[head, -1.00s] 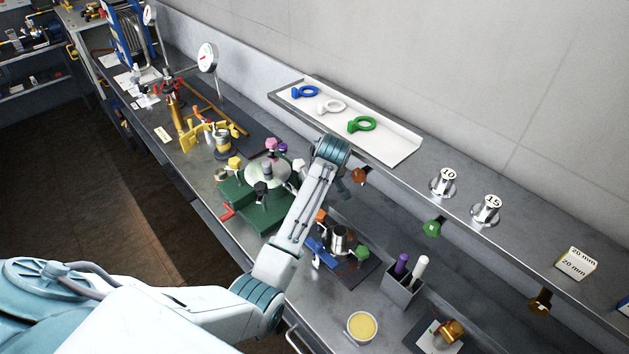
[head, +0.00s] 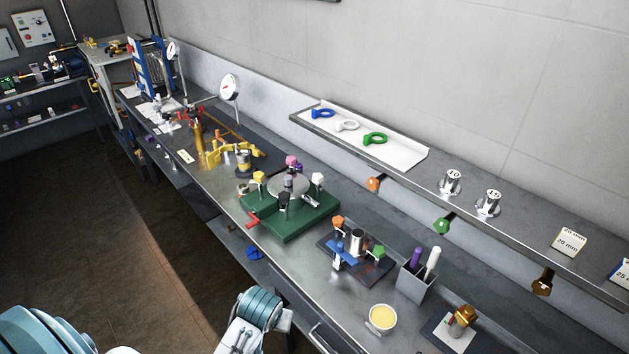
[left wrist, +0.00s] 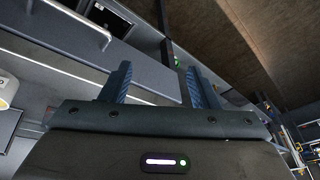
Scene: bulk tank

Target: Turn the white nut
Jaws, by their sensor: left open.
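The white nut (head: 318,179) stands at the right side of a round metal disc (head: 288,187) on a green base (head: 297,221) in the head view. Yellow, black, pink and purple nuts stand around the same disc. My left arm is low in front of the bench, well short of the green base, and its gripper cannot be made out in the head view. In the left wrist view my left gripper (left wrist: 158,83) has its two blue fingers apart with nothing between them. The white nut does not show there. My right gripper is in neither view.
A shelf tray (head: 360,134) holds blue, white and green ring-handled tools. Right of the green base are a small clamp fixture (head: 354,256), a pen holder (head: 416,281) and a yellow-filled cup (head: 381,319). Yellow fittings (head: 222,153) lie to the left. The wrist view shows a bench-front handle (left wrist: 78,22).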

